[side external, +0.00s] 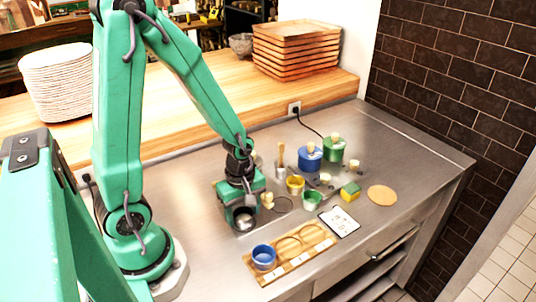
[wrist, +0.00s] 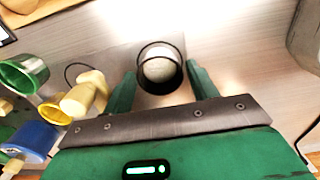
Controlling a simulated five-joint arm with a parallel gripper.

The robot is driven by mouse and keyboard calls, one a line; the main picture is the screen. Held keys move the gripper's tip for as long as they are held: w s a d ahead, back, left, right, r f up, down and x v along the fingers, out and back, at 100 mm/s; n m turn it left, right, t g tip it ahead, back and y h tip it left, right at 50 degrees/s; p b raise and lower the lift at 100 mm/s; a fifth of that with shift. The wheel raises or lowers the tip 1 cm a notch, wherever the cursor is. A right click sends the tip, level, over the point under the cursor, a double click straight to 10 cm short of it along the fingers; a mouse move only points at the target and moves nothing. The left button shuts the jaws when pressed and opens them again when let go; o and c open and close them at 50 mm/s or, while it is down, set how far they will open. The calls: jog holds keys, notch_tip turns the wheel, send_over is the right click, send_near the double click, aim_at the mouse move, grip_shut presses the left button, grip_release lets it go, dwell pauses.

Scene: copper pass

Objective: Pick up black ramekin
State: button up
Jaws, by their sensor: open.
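The black ramekin (wrist: 160,68) stands on the steel counter in the wrist view, with a dark rim and a pale inside. My gripper (wrist: 160,86) is open, one green finger on each side of the ramekin's near part. I cannot tell whether either finger touches it. In the side view the ramekin (side external: 243,222) shows just below my gripper (side external: 240,206), partly hidden by it.
A yellow ramekin (side external: 295,185), a green ramekin (side external: 312,200) and pale knobbed pieces (wrist: 88,92) stand close by. A wooden board (side external: 290,262) holds a blue ramekin (side external: 263,256). Blue (side external: 310,159) and green (side external: 334,149) pots stand behind.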

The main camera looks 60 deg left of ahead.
jog(key=c, duration=0.8)
jog(key=shift+c, duration=0.2)
jog(key=shift+r, duration=0.2)
jog(key=shift+r, duration=1.9)
jog(key=s+d+r, duration=0.1)
jog(key=d+r, duration=0.1)
jog(key=d, duration=0.1)
jog(key=s+d+r, duration=0.2)
jog(key=d, duration=0.2)
jog(key=s+d+r, duration=0.2)
jog(key=d, duration=0.1)
jog(key=shift+d+r, duration=0.25)
jog(key=shift+r, duration=0.15)
